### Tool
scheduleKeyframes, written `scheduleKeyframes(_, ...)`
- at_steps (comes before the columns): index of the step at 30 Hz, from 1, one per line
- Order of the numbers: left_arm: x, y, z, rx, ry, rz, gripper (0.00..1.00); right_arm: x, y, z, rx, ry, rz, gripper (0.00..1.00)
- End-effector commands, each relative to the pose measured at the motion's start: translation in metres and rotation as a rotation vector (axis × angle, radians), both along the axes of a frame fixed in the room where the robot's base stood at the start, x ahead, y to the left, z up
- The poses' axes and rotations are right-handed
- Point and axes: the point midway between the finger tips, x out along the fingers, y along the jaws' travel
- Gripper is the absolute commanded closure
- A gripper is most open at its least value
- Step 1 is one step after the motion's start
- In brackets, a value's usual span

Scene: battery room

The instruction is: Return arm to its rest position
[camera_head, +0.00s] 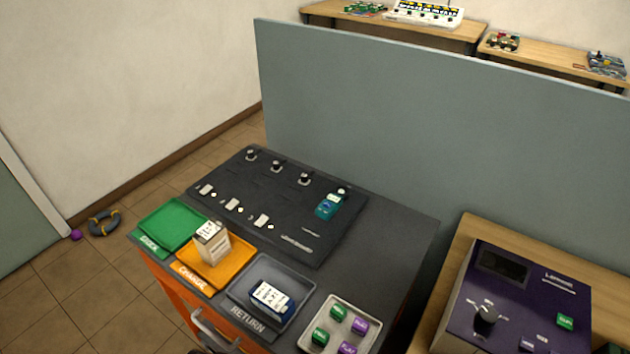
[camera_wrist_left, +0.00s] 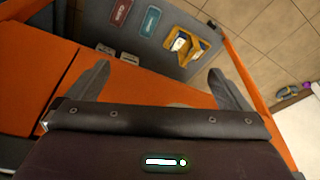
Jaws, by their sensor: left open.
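My left gripper (camera_wrist_left: 160,84) shows in the left wrist view. Its two fingers are spread wide with nothing held between them, in front of orange cabinet surfaces (camera_wrist_left: 95,105). Neither gripper shows in the head view. There, a dark workbench (camera_head: 385,232) carries a green tray (camera_head: 172,222), an orange tray marked CHARGE (camera_head: 213,277) and a grey tray marked RETURN (camera_head: 245,287). A cream block with a white label (camera_head: 213,249) stands upright in the orange tray. A dark blue block with a white label (camera_head: 270,297) lies in the grey tray. My right gripper is in neither view.
A black panel (camera_head: 285,225) with a teal block (camera_head: 328,206) lies behind the trays. A small tray (camera_head: 343,309) holds green and purple pieces. A purple device (camera_head: 520,300) stands right. A grey partition (camera_head: 400,120) rises behind. The left wrist view shows a yellow holder (camera_wrist_left: 187,45).

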Motion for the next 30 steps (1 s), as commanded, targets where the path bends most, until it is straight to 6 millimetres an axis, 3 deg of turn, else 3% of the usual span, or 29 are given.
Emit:
scheduleKeyframes(1,-0.007,0.001,-0.033,0.002,0.018,-0.002,0.0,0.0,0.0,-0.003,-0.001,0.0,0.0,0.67)
scheduleKeyframes(6,-0.037,0.005,-0.125,0.006,0.052,-0.009,0.0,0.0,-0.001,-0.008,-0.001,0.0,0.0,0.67)
scheduleKeyframes(11,-0.083,0.012,-0.201,0.009,0.083,-0.017,0.0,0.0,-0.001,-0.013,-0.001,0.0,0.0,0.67)
scheduleKeyframes(15,-0.134,0.02,-0.255,0.013,0.112,-0.023,0.0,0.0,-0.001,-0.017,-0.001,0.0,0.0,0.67)
scheduleKeyframes(18,-0.169,0.027,-0.283,0.016,0.128,-0.027,0.0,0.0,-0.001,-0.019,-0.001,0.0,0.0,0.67)
scheduleKeyframes(22,-0.206,0.034,-0.303,0.018,0.142,-0.031,0.0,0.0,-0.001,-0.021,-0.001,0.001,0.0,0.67)
scheduleKeyframes(25,-0.222,0.038,-0.31,0.02,0.147,-0.033,0.0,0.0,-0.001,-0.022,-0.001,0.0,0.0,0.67)
scheduleKeyframes(30,-0.23,0.04,-0.313,0.021,0.149,-0.035,0.0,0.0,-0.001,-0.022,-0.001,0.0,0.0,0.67)
